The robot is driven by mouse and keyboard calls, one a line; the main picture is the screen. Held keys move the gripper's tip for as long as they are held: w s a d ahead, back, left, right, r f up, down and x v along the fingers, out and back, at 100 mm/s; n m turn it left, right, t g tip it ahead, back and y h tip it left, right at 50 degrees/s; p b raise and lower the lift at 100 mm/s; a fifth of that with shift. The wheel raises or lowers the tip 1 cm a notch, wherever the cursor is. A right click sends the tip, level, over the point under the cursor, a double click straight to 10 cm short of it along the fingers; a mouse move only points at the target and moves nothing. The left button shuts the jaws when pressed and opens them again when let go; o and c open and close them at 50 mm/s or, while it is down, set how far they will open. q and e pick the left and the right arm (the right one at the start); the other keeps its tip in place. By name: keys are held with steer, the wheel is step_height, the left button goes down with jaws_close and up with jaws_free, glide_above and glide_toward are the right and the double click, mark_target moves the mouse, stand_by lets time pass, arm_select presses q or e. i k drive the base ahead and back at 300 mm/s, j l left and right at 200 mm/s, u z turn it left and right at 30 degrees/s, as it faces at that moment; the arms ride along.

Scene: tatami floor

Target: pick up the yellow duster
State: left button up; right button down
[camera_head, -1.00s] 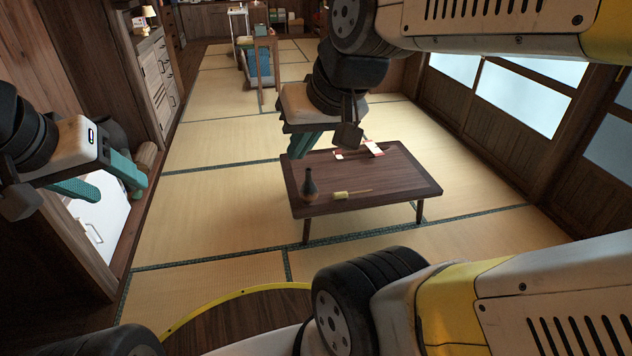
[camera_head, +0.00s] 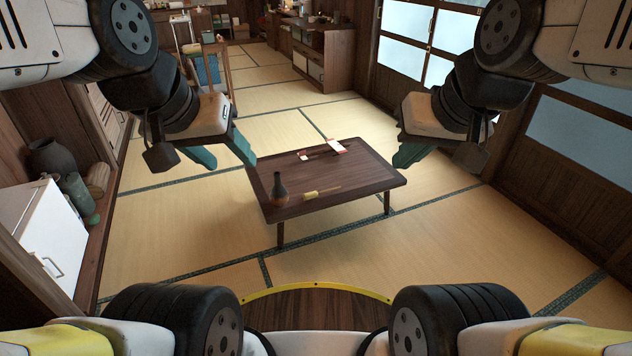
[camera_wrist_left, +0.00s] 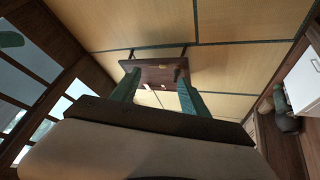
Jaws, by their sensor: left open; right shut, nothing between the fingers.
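The yellow duster (camera_head: 311,195) lies on the low dark wooden table (camera_head: 360,180), its thin handle pointing right. My left gripper (camera_head: 224,158) is open and empty, high up and to the left of the table in the head view. My right gripper (camera_head: 404,152) is shut and empty, to the right of the table in that view. Neither gripper touches the duster.
A dark bottle (camera_head: 280,188) stands left of the duster. A red and white item (camera_head: 337,146) lies at the table's back. A white cabinet (camera_head: 50,235) and jars (camera_head: 75,190) line the left wall. Tatami around the table is clear.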

mark_target(313, 195)
steer(key=i+z, duration=0.2)
steer(key=i, duration=0.3)
steer(key=i+z, duration=0.15)
steer(key=i, duration=0.35)
steer(key=i+j+z, duration=0.2)
steer(key=i, duration=0.25)
steer(key=i+j+z, duration=0.15)
steer(key=i, duration=0.35)
steer(key=i+j+z, duration=0.2)
steer(key=i, duration=0.25)
